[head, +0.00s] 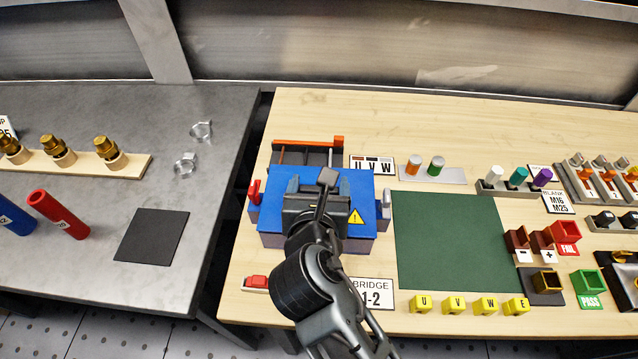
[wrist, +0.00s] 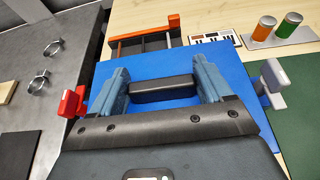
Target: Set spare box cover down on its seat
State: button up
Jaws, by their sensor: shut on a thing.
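The blue box cover (head: 280,218) lies roughly level over the box on the left of the wooden bench, with a yellow warning triangle at its front right. It also shows in the wrist view (wrist: 185,67). My gripper (head: 318,190) is above its middle, shut on its dark bar handle (wrist: 163,88). A red latch (head: 254,192) stands at the box's left side and a grey one (head: 386,203) at its right; both stick out beside the cover. The cover hides the box's inside and rim, so I cannot tell whether it touches the rim all round.
A dark green mat (head: 450,240) right of the box is bare. An orange-edged rack (head: 305,152) stands close behind. A "BRIDGE 1-2" sign (head: 372,294) and several yellow lettered blocks (head: 457,305) are in front. A gap separates the grey table (head: 195,240) at left.

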jog(key=shift+f, duration=0.25)
jog(key=o, duration=1.3)
jog(key=shift+f, duration=0.1)
jog(key=shift+b+v, duration=0.35)
jog(key=shift+v, duration=3.55)
